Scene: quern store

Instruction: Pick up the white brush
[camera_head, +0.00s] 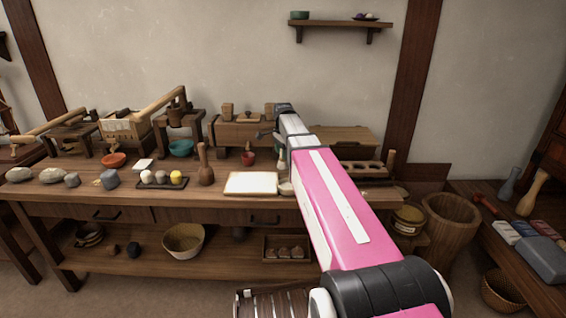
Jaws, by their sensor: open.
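I cannot pick out a white brush for certain. A narrow pale upright thing (282,159) stands on the long wooden workbench (75,195), close beside my arm and partly hidden by it; it is too small to tell whether it is the brush. My gripper (268,135) is at the far end of my pink and white arm, above the back part of the bench. It is small and dark in this view. It is open, and I see nothing held in it.
A white board (250,183) lies at the bench front, beside a wooden pestle-like tool (205,166). A dark tray (162,181) holds several small round things. Stones lie at the left. A wooden bucket (451,222) and a second bench (490,236) stand right.

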